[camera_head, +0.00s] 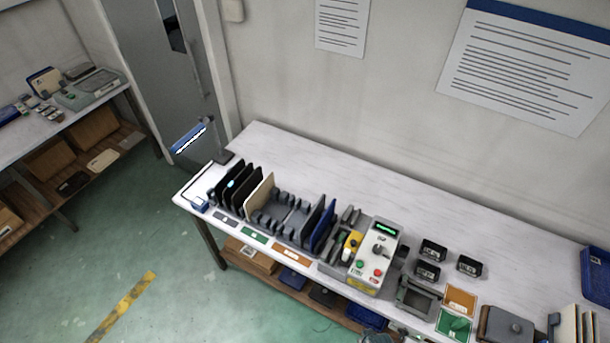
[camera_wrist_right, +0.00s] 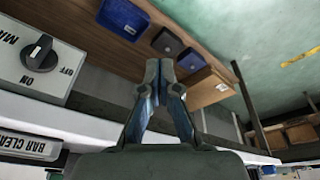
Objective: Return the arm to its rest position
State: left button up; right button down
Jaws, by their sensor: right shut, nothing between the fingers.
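My right gripper (camera_wrist_right: 160,75) shows in the right wrist view with its two fingers together and nothing between them. It hangs in front of the table's edge, over the lower shelf and floor, and touches nothing that I can see. In the head view a small grey part at the bottom edge may be my right gripper, but too little shows to be sure. My left gripper is not in view.
The white table (camera_head: 450,220) holds a rack of upright panels (camera_head: 235,185), a control box (camera_head: 376,257), small black bins (camera_head: 432,250) and a blue crate (camera_head: 597,272). The control box knob (camera_wrist_right: 41,55) is at the wrist view's left. A wooden lower shelf (camera_wrist_right: 75,22) holds bins.

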jog(key=s+f+g+b, duration=0.1)
jog(key=s+f, duration=0.2)
jog(key=f, duration=0.6)
jog(key=s+f+b, duration=0.2)
jog(key=s+f, duration=0.2)
jog(key=f, duration=0.6)
jog(key=s+d+f+b, duration=0.2)
jog(key=s+d+f, duration=0.1)
jog(key=s+f, duration=0.9)
jog(key=shift+s+d+g, duration=0.2)
jog(key=shift+s+g, duration=0.2)
jog(key=shift+s, duration=0.45)
jog(key=shift+n, duration=0.3)
